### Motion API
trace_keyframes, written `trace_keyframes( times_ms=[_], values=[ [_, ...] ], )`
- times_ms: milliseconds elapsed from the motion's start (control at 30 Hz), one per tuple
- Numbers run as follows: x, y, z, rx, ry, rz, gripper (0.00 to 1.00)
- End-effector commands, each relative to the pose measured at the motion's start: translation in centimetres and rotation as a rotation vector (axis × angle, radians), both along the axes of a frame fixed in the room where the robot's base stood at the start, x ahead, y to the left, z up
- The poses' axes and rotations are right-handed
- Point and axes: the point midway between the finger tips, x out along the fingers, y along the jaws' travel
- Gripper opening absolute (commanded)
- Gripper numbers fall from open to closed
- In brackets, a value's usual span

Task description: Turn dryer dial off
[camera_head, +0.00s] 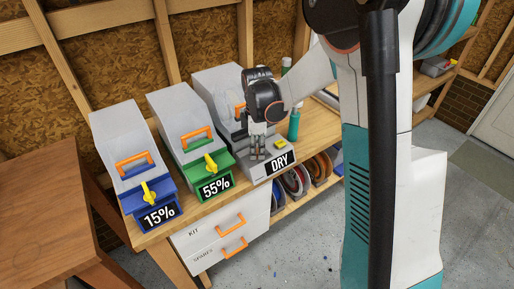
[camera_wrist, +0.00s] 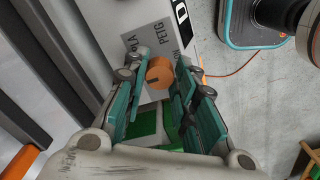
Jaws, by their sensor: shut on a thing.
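The grey dryer (camera_head: 262,178) with the DRY label (camera_head: 280,163) stands at the right end of the row. My gripper (camera_head: 257,155) reaches down to its front from above. In the wrist view, the round orange dial (camera_wrist: 158,72) with a dark mark sits between the fingertips of my gripper (camera_wrist: 160,68), which is shut on it. A grey panel beside it (camera_wrist: 148,46) carries lettering that includes PETG. In the head view the dial is hidden by my gripper.
Two more dryers stand to the left, the green-fronted 55% one (camera_head: 216,186) and the blue-fronted 15% one (camera_head: 158,214), each with a yellow knob. A teal bottle (camera_head: 294,125) stands close behind my gripper. Filament spools (camera_head: 296,182) sit on a shelf below.

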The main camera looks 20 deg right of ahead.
Motion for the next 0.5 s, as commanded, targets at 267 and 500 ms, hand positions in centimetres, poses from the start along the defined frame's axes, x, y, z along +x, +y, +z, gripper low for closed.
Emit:
trace_keyframes(
  times_ms=[267, 500],
  values=[
    [0.05, -0.02, 0.02, 0.0, -0.001, -0.001, 0.46],
    [0.02, -0.02, 0.04, 0.0, 0.0, -0.001, 0.46]
  ],
)
